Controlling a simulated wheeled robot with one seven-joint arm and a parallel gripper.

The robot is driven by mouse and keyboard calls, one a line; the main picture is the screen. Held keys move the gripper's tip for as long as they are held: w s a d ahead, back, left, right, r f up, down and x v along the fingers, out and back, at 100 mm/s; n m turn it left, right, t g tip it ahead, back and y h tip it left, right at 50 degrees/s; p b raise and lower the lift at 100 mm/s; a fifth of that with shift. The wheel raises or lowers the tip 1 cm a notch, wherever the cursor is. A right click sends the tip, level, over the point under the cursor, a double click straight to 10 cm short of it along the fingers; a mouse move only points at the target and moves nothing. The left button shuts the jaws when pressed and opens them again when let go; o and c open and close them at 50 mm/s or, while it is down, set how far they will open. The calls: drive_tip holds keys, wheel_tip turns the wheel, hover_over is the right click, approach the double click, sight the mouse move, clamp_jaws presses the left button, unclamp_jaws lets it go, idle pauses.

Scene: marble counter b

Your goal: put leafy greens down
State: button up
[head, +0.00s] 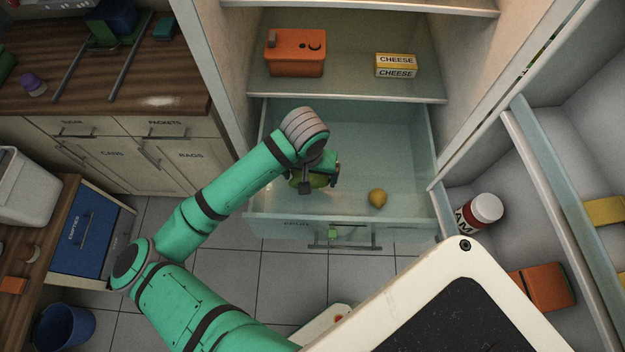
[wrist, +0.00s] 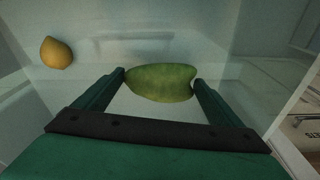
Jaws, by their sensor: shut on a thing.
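The leafy greens (wrist: 160,83) show in the wrist view as a smooth green, oblong thing between my fingertips. My gripper (wrist: 158,82) is shut on them, one finger at each end. In the head view my gripper (head: 318,183) is over the left part of the open clear drawer (head: 345,232) at the bottom of the fridge. Only a bit of the greens (head: 300,182) shows there; my arm hides the rest. I cannot tell whether they touch the drawer floor.
A yellow lemon-like fruit (head: 377,198) lies in the drawer, right of my gripper. On the shelf above are an orange box (head: 296,52) and a cheese pack (head: 396,66). The open fridge door on the right holds a jam jar (head: 480,212). The drawer's right side is mostly free.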

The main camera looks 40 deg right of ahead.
drive_tip(key=shift+f, duration=2.15)
drive_tip(key=shift+f, duration=0.1)
drive_tip(key=o, duration=0.9)
drive_tip(key=shift+o, duration=0.2)
drive_tip(key=r, duration=0.8)
drive_tip(key=s+a+r, duration=0.1)
drive_tip(key=r, duration=0.3)
drive_tip(key=shift+r, duration=0.1)
